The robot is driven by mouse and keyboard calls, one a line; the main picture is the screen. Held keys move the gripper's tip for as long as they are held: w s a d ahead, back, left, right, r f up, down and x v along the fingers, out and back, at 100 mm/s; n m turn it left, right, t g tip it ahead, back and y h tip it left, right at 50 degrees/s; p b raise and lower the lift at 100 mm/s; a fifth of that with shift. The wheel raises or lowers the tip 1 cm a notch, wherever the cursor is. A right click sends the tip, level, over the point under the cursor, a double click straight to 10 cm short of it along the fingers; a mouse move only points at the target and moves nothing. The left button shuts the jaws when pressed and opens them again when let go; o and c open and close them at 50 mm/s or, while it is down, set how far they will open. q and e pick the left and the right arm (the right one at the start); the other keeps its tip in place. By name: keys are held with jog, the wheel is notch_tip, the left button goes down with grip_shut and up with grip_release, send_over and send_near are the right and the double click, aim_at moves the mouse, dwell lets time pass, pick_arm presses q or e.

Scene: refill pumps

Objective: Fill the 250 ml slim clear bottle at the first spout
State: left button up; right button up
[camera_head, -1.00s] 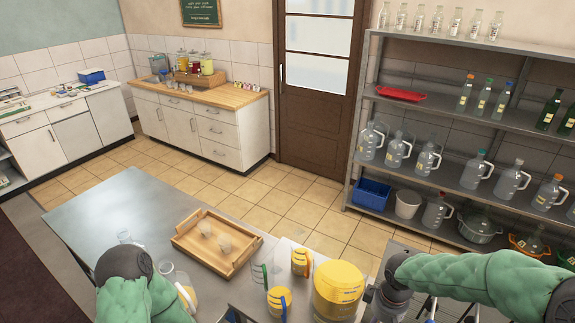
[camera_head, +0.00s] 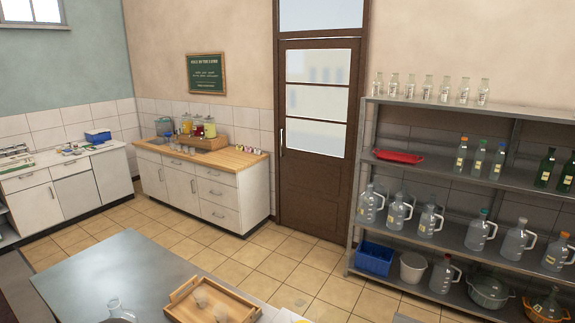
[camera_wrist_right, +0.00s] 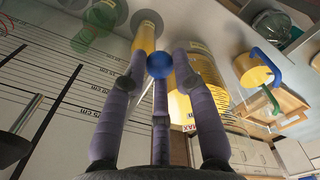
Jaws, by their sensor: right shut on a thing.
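My right gripper (camera_wrist_right: 158,68) shows in the right wrist view as three purple fingers, shut on a round blue knob (camera_wrist_right: 158,65). A yellow post or spout (camera_wrist_right: 145,38) stands just beyond the knob, and a yellow ringed body (camera_wrist_right: 208,75) with MAX lettering is behind the right finger. The top of a clear glass vessel (camera_head: 116,305) shows at the bottom edge of the head view. I cannot tell whether it is the 250 ml slim bottle. The pumps are almost wholly out of the head view. My left gripper is in neither current view.
A wooden tray (camera_head: 184,316) with small pale items is on the grey table (camera_head: 90,275). The right wrist view shows a yellow-topped jug (camera_wrist_right: 250,72) with a blue handle and a white panel with black lines (camera_wrist_right: 40,85). A metal shelf (camera_head: 440,178) holds several bottles and jugs.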

notch_tip(320, 180, up, 10)
jog(key=p, duration=0.7)
jog(key=shift+r, duration=0.2)
jog(key=o, duration=1)
jog(key=shift+s+f, duration=0.1)
jog(key=shift+s, duration=0.05)
notch_tip(320, 180, up, 19)
jog(key=p, duration=0.5)
jog(key=shift+p, duration=0.3)
